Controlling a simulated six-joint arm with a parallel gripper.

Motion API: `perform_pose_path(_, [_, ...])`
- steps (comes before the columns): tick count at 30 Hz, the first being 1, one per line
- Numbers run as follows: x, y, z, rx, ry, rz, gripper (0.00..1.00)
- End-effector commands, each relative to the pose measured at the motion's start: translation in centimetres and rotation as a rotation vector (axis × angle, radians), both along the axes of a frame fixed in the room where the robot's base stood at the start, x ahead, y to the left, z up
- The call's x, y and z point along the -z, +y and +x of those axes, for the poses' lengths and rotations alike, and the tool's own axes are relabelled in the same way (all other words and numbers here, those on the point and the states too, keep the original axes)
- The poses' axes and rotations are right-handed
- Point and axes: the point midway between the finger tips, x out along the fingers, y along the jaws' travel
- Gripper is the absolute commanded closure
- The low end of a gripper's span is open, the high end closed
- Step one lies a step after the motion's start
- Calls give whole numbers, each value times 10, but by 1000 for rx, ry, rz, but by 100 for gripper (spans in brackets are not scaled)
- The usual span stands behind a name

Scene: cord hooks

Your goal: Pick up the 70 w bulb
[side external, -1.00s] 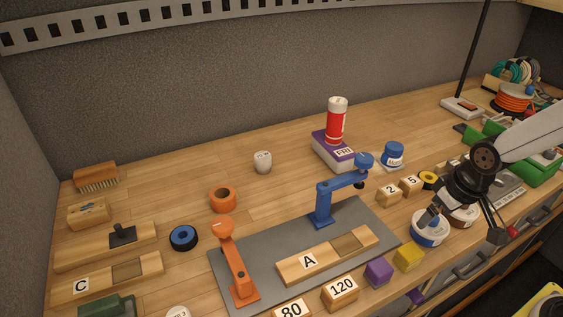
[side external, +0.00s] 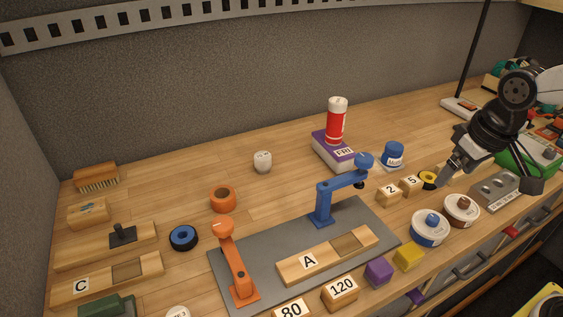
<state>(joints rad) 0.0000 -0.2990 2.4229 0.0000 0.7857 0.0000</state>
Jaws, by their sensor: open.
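No bulb labelled 70 w can be made out. A small rounded whitish object (side external: 262,161) with unreadable dark marks stands on the bench left of the red canister. Another pale round object (side external: 178,312), with blurred print, is cut off by the bottom edge. I cannot tell if either is a bulb. My gripper (side external: 487,184) is at the right, open and pointing down, with its fingers spread near a grey metal block (side external: 496,190) with holes and a small label. Nothing shows between the fingers. The arm hides part of the bench behind it.
Blue (side external: 325,205) and orange (side external: 236,265) posts rise from a grey mat (side external: 270,240).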

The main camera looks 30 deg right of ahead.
Motion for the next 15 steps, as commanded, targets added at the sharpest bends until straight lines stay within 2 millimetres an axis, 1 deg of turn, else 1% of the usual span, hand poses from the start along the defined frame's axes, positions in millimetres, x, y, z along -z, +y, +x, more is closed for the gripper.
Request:
perform_pose_path(8, [-2,-6,19,-140,-7,-112,0])
perform_pose_path(15, [-5,-12,42,-303,-17,-241,0])
